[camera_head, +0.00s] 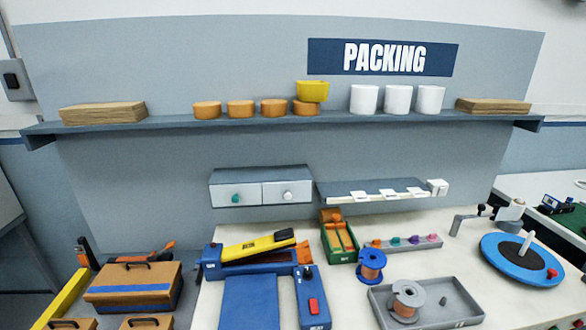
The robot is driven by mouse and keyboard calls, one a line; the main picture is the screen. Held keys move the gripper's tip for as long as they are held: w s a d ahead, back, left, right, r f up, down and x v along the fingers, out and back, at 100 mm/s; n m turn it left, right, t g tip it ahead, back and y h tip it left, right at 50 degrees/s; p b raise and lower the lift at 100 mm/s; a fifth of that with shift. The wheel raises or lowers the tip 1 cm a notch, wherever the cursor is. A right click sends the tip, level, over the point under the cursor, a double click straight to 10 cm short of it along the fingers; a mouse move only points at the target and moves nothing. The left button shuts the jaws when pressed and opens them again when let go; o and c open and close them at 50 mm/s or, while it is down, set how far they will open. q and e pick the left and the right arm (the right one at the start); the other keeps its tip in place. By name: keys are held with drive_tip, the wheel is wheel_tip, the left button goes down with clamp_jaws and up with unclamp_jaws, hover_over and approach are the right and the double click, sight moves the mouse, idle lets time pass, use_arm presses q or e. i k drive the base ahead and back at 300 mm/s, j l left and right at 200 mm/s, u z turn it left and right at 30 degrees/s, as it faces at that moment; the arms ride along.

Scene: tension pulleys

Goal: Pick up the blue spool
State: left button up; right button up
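The blue spool (372,258) is upright on the white table, with blue flanges and a copper-orange winding. It stands just behind the grey tray (460,318) and right of the green box (343,257). A second spool, grey with a copper-coloured winding (406,301), stands in the tray. Neither of my grippers shows in the head view, and nothing is seen touching the blue spool.
A blue machine with a yellow bar (257,247) stands left of the spool. A strip with coloured knobs (403,243) lies behind it. A round blue turntable (522,274) is at the right. A low shelf (375,190) hangs above the table's back.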

sight(375, 259)
drive_tip(key=z, duration=1.2)
drive_tip(key=i+l, duration=0.15)
drive_tip(key=l, duration=0.15)
drive_tip(key=i+l+u, duration=0.1)
drive_tip(key=l, duration=0.25)
drive_tip(key=i+l+u, duration=0.1)
drive_tip(key=l, duration=0.2)
drive_tip(key=i+l, duration=0.2)
drive_tip(key=l, duration=0.15)
drive_tip(key=i+l+u, duration=0.1)
drive_tip(key=l, duration=0.25)
